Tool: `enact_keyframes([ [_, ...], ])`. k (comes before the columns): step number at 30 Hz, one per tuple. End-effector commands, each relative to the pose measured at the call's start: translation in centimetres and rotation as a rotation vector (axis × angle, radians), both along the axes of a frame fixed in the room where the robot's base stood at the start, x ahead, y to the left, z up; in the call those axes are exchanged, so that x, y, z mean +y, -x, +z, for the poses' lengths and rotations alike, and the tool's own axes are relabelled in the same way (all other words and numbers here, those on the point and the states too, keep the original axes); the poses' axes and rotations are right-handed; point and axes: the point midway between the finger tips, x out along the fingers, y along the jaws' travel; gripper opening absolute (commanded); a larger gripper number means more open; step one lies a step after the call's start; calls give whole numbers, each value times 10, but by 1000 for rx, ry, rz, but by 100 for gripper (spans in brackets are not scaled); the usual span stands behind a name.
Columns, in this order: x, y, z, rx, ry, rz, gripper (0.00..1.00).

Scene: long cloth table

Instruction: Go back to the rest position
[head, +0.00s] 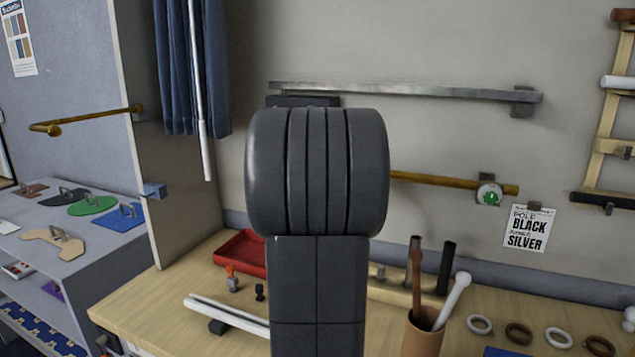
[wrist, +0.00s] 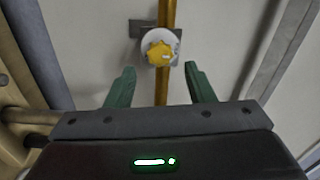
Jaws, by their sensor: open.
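My gripper (wrist: 159,72) shows in the wrist view with two green fingers spread apart. A brass pole (wrist: 162,88) runs up the picture in line with the gap between them; I cannot tell how far beyond the tips it lies. A white round bracket with a yellow knob (wrist: 159,50) sits on the wall at the pole, just past the fingertips. In the head view my dark arm stands upright in the middle and hides my gripper. The brass pole (head: 450,182) comes out to its right, at a bracket with a green mark (head: 490,195).
A silver pole (head: 400,89) is mounted above on the wall. The wooden table (head: 135,305) bears a red tray (head: 241,252), a white rail (head: 228,312), a brown cup with rods (head: 423,334) and several rings. A grey panel (head: 165,130) and blue curtain (head: 190,70) stand left.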

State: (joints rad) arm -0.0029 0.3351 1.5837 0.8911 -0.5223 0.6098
Motion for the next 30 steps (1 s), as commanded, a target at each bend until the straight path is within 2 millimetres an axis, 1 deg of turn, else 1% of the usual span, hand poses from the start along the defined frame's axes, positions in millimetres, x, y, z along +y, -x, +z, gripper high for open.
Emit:
enact_keyframes([
  [1, -4, -8, 0, 1, 2, -2, 49],
  [10, -24, -54, 1, 1, 1, -2, 49],
  [13, -22, -51, -1, -44, -97, -1, 49],
  [30, -22, -51, -1, -247, -587, 0, 49],
])
